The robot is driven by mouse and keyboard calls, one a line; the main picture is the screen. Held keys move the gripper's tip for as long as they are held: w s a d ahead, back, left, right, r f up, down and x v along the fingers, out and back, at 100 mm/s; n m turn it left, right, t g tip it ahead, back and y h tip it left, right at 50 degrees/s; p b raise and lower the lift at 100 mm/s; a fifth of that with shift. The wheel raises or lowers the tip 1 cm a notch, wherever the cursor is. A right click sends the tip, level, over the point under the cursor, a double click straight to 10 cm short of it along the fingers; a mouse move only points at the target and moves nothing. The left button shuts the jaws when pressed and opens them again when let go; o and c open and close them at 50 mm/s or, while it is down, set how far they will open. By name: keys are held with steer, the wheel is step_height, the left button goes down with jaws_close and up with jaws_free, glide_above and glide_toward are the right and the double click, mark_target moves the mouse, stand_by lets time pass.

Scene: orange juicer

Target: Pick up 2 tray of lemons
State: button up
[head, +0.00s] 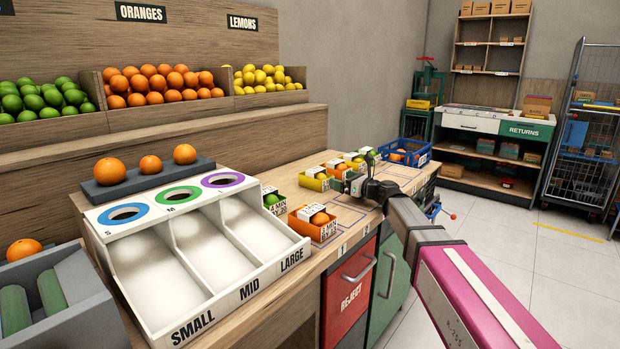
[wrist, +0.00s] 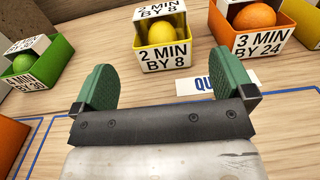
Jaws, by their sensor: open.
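A yellow tray with a lemon stands on the counter in the head view (head: 315,183). In the wrist view the yellow tray (wrist: 165,61) is ahead of the space between my fingers, and its card reads "2 MIN BY 8". The lemon (wrist: 161,32) sits behind the card. My gripper is open and empty in the wrist view (wrist: 166,82), with green finger pads. In the head view my gripper (head: 350,184) is over the counter, just right of the yellow tray. The tray appears apart from both fingers.
An orange tray (wrist: 257,43) stands to the right of the yellow one, a green tray with a lime (wrist: 40,68) to the left. Another orange tray (head: 312,229) is nearer. A blue crate (head: 408,153) stands at the counter's far end; a white sorter (head: 240,270) is at left.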

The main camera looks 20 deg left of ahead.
mark_target(321, 173)
steer(key=x, duration=1)
steer(key=shift+w+a, duration=0.15)
steer(key=shift+a, duration=0.2)
steer(key=c, duration=0.8)
